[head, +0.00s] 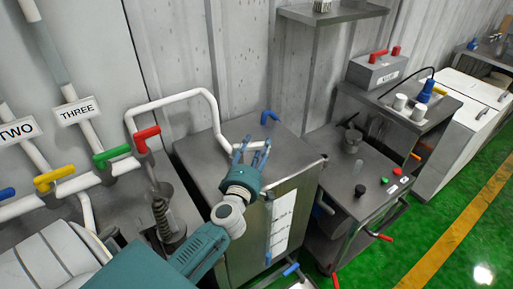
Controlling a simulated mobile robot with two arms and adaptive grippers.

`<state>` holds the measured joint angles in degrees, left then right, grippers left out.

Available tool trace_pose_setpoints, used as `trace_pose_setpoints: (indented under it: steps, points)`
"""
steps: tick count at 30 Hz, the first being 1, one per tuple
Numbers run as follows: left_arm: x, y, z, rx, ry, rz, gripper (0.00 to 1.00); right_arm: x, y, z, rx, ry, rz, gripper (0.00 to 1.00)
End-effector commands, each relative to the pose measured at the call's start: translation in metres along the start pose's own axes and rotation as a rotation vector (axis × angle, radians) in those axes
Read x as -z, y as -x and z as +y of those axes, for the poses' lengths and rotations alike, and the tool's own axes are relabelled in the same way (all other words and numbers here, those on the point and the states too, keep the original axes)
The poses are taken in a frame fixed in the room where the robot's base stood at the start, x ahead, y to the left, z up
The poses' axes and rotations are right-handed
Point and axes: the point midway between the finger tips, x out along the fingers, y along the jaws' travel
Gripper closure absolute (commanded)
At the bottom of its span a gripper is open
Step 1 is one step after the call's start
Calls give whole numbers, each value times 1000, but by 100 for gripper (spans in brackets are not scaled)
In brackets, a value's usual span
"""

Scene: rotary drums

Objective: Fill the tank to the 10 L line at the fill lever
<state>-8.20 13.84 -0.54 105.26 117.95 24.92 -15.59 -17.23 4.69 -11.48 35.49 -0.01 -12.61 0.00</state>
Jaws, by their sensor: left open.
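A steel box-shaped tank (210,160) stands in the middle, with a white strip (284,218) on its front face. A vertical blue piece (268,235) runs beside the strip. The strip's markings and any liquid level are too small to read. A white pipe (185,97) bends over from a red lever (146,138) to the tank's top. A small blue handle (270,116) stands at the tank's back edge. Which lever is the fill lever I cannot tell. My left gripper (254,150) is open and empty over the tank top, near the pipe's end. My right gripper is out of view.
Green (112,156), yellow (54,178) and blue (7,193) levers sit on white pipes at left, by signs TWO (18,130) and THREE (77,112). A steel cart (335,167) with small items stands right. Green floor (425,225) is open at far right.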

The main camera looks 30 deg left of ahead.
Motion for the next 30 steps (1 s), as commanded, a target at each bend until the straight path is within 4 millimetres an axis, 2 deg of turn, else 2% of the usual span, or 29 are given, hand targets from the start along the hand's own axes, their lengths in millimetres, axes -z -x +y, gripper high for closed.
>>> trace_pose_setpoints:
  steps: [2,6,9,17,22,30]
  points:
    - [0,0,0,0,0,0,56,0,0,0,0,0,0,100]
    - [0,0,0,0,-1,0,84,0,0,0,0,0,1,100]
    - [0,0,0,0,-1,0,100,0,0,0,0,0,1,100]
    - [0,-3,1,2,1,41,100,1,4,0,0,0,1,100]
    - [1,-13,1,4,7,204,100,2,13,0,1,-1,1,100]
    - [9,-25,-2,2,3,429,100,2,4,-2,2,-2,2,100]
